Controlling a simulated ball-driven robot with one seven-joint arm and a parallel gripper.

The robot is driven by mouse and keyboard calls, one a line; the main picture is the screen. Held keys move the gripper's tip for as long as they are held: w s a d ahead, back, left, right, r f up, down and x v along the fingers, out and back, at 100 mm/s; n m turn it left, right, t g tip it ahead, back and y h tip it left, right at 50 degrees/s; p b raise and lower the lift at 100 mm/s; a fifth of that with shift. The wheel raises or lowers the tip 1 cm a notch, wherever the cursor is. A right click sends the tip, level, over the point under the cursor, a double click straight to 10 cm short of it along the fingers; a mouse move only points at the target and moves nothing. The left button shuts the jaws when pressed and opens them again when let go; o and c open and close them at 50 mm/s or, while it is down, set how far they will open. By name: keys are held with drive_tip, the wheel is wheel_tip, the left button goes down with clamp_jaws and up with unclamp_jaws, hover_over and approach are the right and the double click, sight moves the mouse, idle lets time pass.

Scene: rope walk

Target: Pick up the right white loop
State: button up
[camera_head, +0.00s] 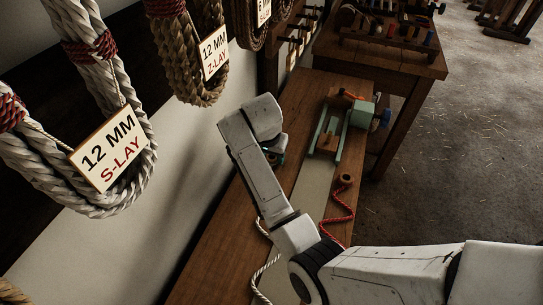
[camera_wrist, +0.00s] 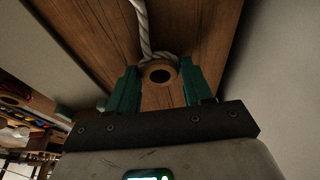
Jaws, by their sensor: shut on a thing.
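In the wrist view, the white loop (camera_wrist: 147,50) is the end of a white rope bent around a wooden piece (camera_wrist: 160,74) with a dark round hole. My gripper (camera_wrist: 160,90) has its green fingers on either side of this wooden piece and is shut on the loop end. Where the fingertips touch is partly hidden. In the head view, my arm covers most of the gripper. White rope (camera_head: 262,272) lies on the bench beside my arm. I cannot see a second white loop end.
A red rope (camera_head: 341,217) with a wooden spool (camera_head: 346,180) lies on the bench (camera_head: 212,262). A green device (camera_head: 330,130) stands farther along it. Labelled rope coils (camera_head: 110,150) hang on the left wall. A wooden table (camera_head: 400,55) with several spools stands behind.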

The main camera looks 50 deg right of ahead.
drive_tip(key=shift+r, duration=0.65)
drive_tip(key=s+a+r+p, duration=0.7)
drive_tip(key=s+r+p, duration=0.3)
drive_tip(key=s+r, duration=0.1)
drive_tip(key=shift+s+r+p, duration=0.3)
drive_tip(key=shift+s+r, duration=0.1)
drive_tip(key=shift+s, duration=0.15)
drive_tip(key=shift+a, duration=0.1)
